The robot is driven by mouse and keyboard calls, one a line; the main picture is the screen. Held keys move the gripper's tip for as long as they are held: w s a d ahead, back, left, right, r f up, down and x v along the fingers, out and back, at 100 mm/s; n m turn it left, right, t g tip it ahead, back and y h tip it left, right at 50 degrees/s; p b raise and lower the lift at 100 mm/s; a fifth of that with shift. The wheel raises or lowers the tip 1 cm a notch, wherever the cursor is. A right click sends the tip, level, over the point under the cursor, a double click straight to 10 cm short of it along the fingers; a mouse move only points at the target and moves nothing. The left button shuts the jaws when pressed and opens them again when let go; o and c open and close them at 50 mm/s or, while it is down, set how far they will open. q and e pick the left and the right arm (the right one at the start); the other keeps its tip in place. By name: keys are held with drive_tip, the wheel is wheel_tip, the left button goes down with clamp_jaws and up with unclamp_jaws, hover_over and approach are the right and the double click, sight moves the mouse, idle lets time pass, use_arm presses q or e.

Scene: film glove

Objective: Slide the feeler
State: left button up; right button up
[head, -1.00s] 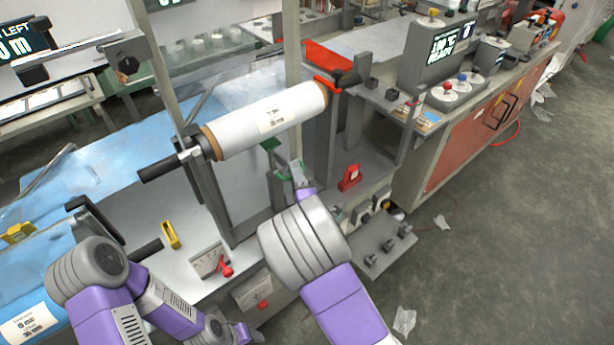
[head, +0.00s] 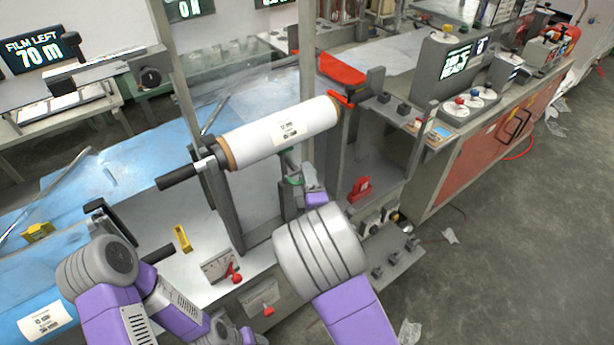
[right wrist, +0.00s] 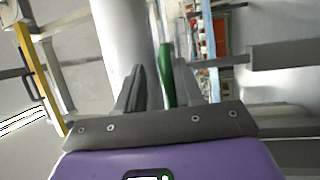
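No part is plainly marked as the feeler. A slim green handle (right wrist: 167,75), which may be it, stands between the two dark fingers of my right gripper (right wrist: 160,92) in the right wrist view. The fingers are apart, and a gap shows on at least one side of the handle. In the head view my right gripper (head: 294,180) is small and partly hidden by my wrist, below the white film roll (head: 285,132). A bit of green shows beside it. My left arm is at lower left; its fingers do not show.
The roll rests on a grey upright frame (head: 225,200) close to my right gripper. A red clip-like part (head: 361,189) is to the right. A yellow block (head: 182,238) and a dial with a red knob (head: 232,277) are at left. Open floor (head: 520,250) lies at right.

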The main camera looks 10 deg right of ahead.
drive_tip(key=s+f, duration=0.1)
drive_tip(key=s, duration=0.6)
drive_tip(key=shift+s, duration=0.25)
drive_tip(key=shift+d+f, duration=0.1)
